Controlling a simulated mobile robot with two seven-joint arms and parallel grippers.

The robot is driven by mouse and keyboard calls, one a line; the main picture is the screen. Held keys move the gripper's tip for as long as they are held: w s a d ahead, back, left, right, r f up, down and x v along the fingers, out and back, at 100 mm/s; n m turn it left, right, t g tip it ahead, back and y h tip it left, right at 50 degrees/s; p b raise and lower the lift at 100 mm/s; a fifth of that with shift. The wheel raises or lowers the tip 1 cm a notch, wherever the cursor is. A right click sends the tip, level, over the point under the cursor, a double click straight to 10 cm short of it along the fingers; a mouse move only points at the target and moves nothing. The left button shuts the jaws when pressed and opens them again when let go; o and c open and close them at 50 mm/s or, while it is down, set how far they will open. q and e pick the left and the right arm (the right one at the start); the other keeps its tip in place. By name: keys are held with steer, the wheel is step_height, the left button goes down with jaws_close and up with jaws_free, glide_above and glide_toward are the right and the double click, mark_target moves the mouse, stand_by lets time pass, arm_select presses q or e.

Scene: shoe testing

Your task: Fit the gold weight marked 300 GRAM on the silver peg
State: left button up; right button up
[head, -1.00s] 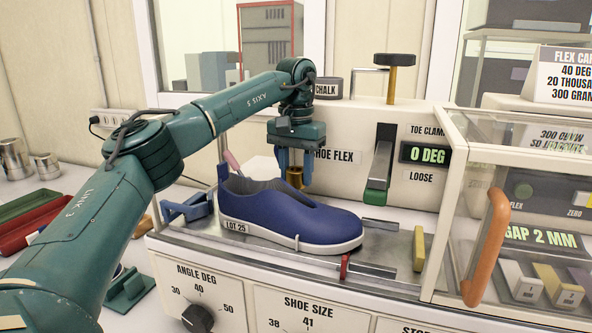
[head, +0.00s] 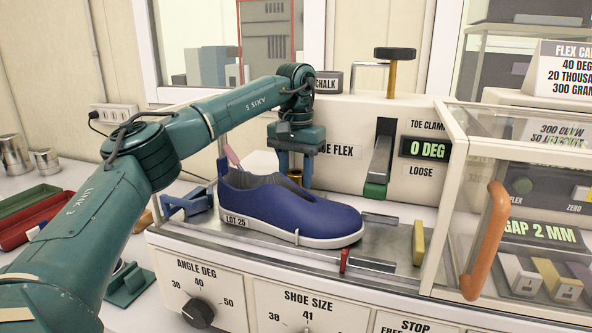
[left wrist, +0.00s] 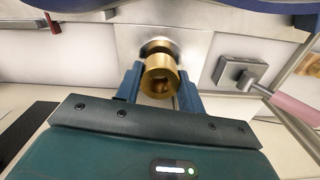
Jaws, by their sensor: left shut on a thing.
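My left gripper (head: 294,178) points down behind the blue shoe (head: 290,207) marked LOT 25. In the left wrist view its blue fingers (left wrist: 160,88) are shut on a gold cylindrical weight (left wrist: 160,72). The shoe hides most of the weight in the head view, and I cannot read its marking. Beyond the weight, a rounded gold-toned part shows in front of a silver plate (left wrist: 190,44). I cannot make out the silver peg or whether the weight touches it. My right gripper is not in view.
The shoe stands on the metal top of the flex machine, close in front of my fingers. A toe clamp lever (head: 379,165) and a yellow block (head: 418,242) are to the right. A clear-sided cabinet with an orange handle (head: 484,240) bounds the right side.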

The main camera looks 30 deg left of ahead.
arm_select(q)
steer(key=shift+f, duration=0.65)
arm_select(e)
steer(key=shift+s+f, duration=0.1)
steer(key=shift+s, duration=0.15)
arm_select(q)
steer(key=o, duration=1.2)
steer(key=shift+o, duration=0.2)
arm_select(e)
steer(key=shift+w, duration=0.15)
arm_select(q)
steer(key=shift+r, duration=0.85)
step_height(320, 180, up, 12)
steer(key=shift+f, duration=0.25)
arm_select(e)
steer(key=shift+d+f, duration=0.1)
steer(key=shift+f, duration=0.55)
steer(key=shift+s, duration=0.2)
